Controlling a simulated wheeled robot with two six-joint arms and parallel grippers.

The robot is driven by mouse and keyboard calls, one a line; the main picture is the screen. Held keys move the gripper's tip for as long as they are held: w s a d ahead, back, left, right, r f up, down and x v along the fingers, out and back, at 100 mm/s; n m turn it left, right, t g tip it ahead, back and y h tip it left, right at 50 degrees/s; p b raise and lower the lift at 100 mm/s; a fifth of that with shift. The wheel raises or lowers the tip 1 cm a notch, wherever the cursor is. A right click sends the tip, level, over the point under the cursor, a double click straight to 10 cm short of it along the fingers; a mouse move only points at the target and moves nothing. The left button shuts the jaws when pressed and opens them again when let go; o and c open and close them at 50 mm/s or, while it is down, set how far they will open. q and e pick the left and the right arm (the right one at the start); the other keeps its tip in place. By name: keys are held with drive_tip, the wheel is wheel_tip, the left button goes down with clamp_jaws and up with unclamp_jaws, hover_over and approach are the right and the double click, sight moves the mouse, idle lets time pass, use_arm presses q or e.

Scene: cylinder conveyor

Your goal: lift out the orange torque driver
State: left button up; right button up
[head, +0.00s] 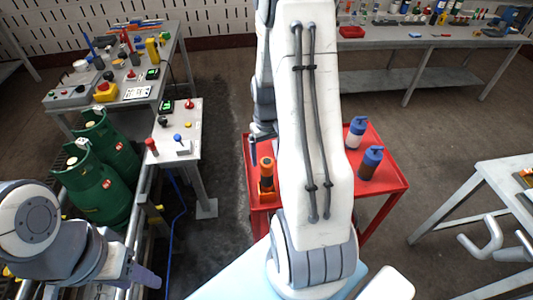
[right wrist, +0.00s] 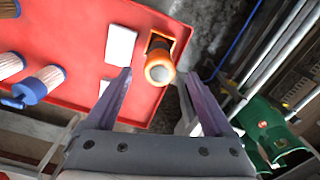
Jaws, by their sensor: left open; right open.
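The orange torque driver (head: 266,172) stands upright near the left edge of the red cart (head: 390,188). In the right wrist view the driver (right wrist: 159,68) is seen from above, its grey round end toward the camera, at an orange square-edged holder. My right gripper (right wrist: 158,88) is open. The driver appears between its fingertips, apparently beyond them and apart from both. In the head view my right gripper (head: 262,134) is partly hidden behind my arm, just behind the driver. My left gripper (head: 140,276) is open and empty at the lower left.
Two blue-capped bottles, one white (head: 355,132) and one dark (head: 371,162), stand on the cart's right side. Pale flat pieces (right wrist: 120,45) lie beside the driver. Green gas cylinders (head: 103,195) stand at the left. A small white table (head: 180,140) holds knobs.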

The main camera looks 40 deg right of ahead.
sight(268, 176)
wheel_tip(268, 176, down, 10)
drive_tip(key=shift+f+p, duration=0.15)
drive_tip(key=shift+p, duration=0.5)
drive_tip(key=shift+c, duration=0.4)
clamp_jaws()
